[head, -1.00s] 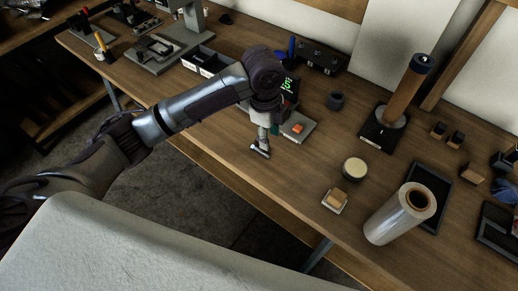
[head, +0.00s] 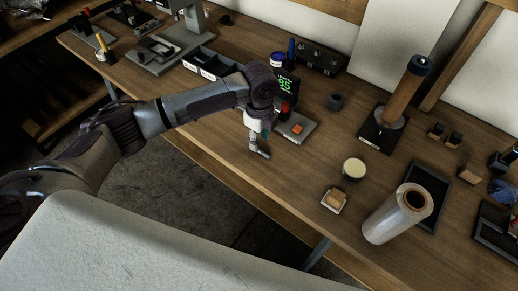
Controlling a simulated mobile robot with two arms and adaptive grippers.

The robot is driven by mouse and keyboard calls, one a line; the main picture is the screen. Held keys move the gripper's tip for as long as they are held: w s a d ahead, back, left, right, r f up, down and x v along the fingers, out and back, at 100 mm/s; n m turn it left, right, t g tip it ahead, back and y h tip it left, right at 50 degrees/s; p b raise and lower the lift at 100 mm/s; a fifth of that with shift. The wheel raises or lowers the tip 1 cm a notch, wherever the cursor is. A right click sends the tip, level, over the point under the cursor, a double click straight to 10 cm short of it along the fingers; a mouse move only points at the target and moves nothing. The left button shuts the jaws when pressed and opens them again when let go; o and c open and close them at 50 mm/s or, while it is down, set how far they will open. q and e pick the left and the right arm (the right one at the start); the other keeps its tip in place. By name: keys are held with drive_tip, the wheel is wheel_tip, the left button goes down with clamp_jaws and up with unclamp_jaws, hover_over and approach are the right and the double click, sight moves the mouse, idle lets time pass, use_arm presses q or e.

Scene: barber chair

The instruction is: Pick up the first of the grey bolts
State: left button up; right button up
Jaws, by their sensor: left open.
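My left gripper (head: 259,149) points down over the front part of the wooden workbench (head: 320,170). It is open, and I see nothing between its fingers. It is just left of a scale with a small orange-red thing on its plate (head: 298,128). I cannot make out any grey bolts. Dark bins with white labels (head: 205,64) stand behind my left arm, and their contents are too small and dark to tell. My right gripper is not in view.
A green lit display (head: 286,84) stands behind my wrist. To the right are a round tin (head: 354,169), a roll of clear film (head: 398,214), a black tray (head: 433,188) and a brown roll on a stand (head: 405,93). The bench front left of the gripper is clear.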

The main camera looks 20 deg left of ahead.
sight(261, 152)
use_arm(q)
drive_tip(key=shift+s+f, duration=0.2)
drive_tip(key=shift+f, duration=1.7)
clamp_jaws()
